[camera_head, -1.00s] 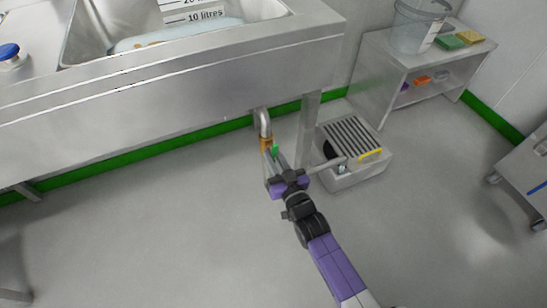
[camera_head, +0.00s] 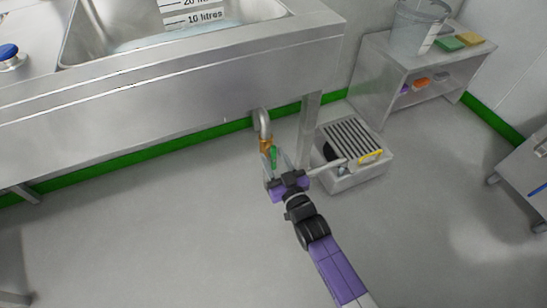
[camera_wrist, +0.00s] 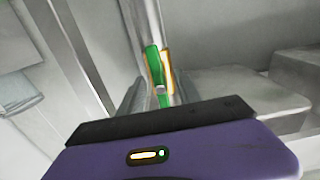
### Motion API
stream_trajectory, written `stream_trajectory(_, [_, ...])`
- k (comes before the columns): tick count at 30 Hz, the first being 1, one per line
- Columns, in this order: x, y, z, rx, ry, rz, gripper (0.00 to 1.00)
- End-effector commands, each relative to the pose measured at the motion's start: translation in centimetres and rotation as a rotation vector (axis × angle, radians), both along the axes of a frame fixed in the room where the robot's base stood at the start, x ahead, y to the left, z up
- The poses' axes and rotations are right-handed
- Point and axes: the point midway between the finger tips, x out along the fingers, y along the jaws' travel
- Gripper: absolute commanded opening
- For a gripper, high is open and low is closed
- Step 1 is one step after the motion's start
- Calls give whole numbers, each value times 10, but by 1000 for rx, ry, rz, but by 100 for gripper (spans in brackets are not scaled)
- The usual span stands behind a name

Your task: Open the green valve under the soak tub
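The soak tub (camera_head: 250,48) is the steel basin at upper left in the head view. A bent steel drain pipe (camera_head: 263,122) comes down from under it to a brass valve body (camera_head: 266,145). The green valve handle (camera_head: 274,156) lies roughly along the pipe. In the wrist view the green handle (camera_wrist: 152,62) stands beside the brass body (camera_wrist: 168,75), its lower end partly hidden by my gripper. My gripper (camera_head: 274,160) is open, with its fingers spread on either side of the handle. I cannot tell whether either finger touches it.
A steel shelf unit (camera_head: 375,75) with a clear bucket (camera_head: 416,28) stands at upper right. The floor at left is clear.

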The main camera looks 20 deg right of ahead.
Motion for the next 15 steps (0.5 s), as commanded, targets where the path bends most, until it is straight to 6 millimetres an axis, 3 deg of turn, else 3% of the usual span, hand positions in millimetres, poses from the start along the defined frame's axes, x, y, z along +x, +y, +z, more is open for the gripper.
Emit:
stream_trajectory(8, [-1, 1, 1, 0, -1, 1, 40])
stream_trajectory(15, [-31, 1, 2, 0, 2, 1, 40])
